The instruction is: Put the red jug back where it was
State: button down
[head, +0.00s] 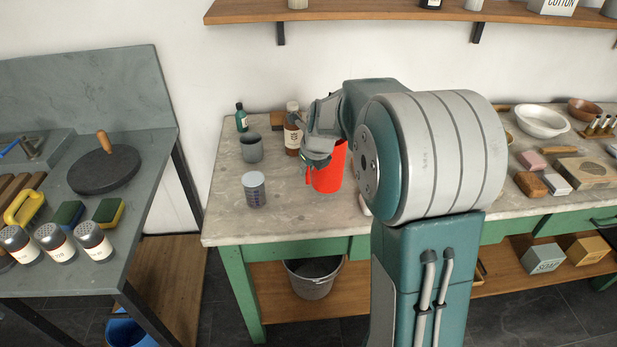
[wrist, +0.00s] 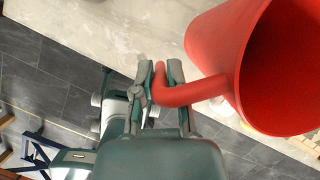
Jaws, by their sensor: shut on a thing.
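The red jug (head: 328,172) is at the left part of the green-framed table in the head view, partly hidden behind my arm. In the wrist view the jug (wrist: 225,50) fills the upper right, with its open mouth facing the camera and its handle pointing left. My gripper (wrist: 160,85) is shut on that handle. In the head view my gripper (head: 316,162) is at the jug's left side. The jug looks upright; I cannot tell whether its base touches the tabletop.
On the stone tabletop (head: 225,210), a grey cup (head: 251,148), a lidded grey container (head: 254,189), a green bottle (head: 241,118) and a brown bottle (head: 292,130) stand left of the jug. Bare top shows near the front left. A white bowl (head: 541,121) and several blocks lie right.

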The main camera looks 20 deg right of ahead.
aim_at(308, 177)
jog(key=f, duration=0.3)
jog(key=shift+w+d+f, duration=0.2)
jog(key=shift+d+f, duration=0.1)
jog(key=shift+f, duration=0.05)
jog(key=c, duration=0.7)
grip_release()
jog(key=a+v, duration=0.1)
jog(key=v, duration=1.1)
jog(key=s+a+n, duration=0.3)
jog(key=s+n, duration=0.5)
jog(key=n, duration=0.3)
jog(key=s+a+r+n, duration=0.1)
jog(key=s+a+n, duration=0.2)
jog(key=s+n, duration=0.6)
jog(key=s+a+r+n, duration=0.1)
jog(key=s+a+n, duration=0.2)
jog(key=s+n, duration=0.5)
jog(key=shift+s+r+n+t+h, duration=0.1)
jog(key=shift+n+t+h, duration=0.1)
jog(key=shift+n, duration=0.95)
jog(key=shift+s+r+n+t+h, duration=0.1)
jog(key=shift+r+n+t, duration=0.1)
jog(key=shift+n, duration=0.95)
